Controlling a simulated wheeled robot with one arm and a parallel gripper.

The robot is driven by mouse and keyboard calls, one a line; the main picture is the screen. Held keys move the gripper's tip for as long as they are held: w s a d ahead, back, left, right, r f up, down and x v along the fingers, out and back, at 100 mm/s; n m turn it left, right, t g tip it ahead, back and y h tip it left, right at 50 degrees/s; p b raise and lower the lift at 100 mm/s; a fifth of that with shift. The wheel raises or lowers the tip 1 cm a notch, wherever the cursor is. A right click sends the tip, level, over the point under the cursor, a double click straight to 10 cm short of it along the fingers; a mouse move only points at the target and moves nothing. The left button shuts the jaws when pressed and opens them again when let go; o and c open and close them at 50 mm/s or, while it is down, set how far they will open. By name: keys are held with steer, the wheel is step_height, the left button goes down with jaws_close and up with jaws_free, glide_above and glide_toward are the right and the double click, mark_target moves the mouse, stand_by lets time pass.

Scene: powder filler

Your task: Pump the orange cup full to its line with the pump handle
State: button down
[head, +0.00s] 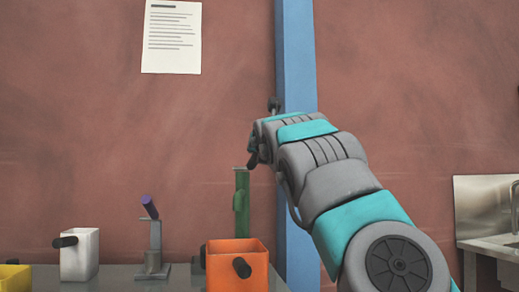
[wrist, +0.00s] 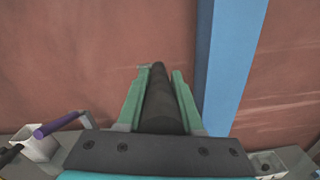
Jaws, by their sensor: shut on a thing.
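The orange cup (head: 225,276) stands upright on the bench in the head view, its black handle facing me. Its inside level and its line cannot be made out. A green upright post (head: 241,200) stands behind it, seemingly the pump's body. My gripper (wrist: 163,78) has its two green fingers on either side of a dark round bar (wrist: 163,105), seemingly the pump handle, and is shut on it. In the head view my arm reaches in from the right and hides most of the gripper and the handle. The wrist view does not show the orange cup.
A grey stand with a purple lever (head: 149,206) stands left of the orange cup. A white cup (head: 80,256) and a yellow container (head: 14,279) are farther left. A blue column (head: 296,80) rises behind my arm. A steel sink (head: 490,240) is at right.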

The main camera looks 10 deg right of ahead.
steer(key=shift+f, duration=0.1)
steer(key=c, duration=0.6)
jaws_free()
steer(key=shift+s, duration=0.1)
steer(key=shift+s+a+b, duration=0.15)
steer(key=shift+s+b, duration=1.3)
steer(key=shift+s, duration=2.45)
